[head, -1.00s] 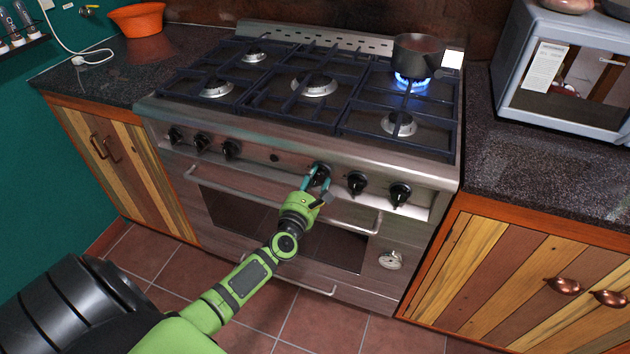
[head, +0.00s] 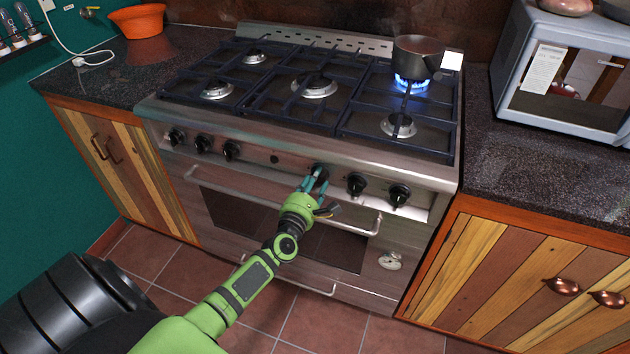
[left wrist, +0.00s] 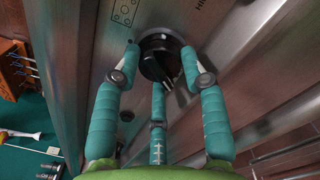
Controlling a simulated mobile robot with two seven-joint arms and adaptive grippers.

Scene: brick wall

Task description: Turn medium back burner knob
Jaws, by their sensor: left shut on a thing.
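My left gripper (head: 314,182) is at the stove's front panel, shut on a black knob (head: 318,168), the leftmost of the right-hand group of three knobs. In the left wrist view the teal fingers (left wrist: 160,75) of the left gripper lie around the same black knob (left wrist: 158,58), which is partly hidden between them. A lit burner (head: 410,84) at the back right shows a blue flame under a dark pot (head: 418,57). My right gripper is not in view.
More black knobs (head: 357,185) sit to the right and left (head: 203,144) on the panel. The oven handle (head: 350,220) runs just below. A microwave (head: 515,62) stands on the right counter, and an orange bowl (head: 138,20) on the left one.

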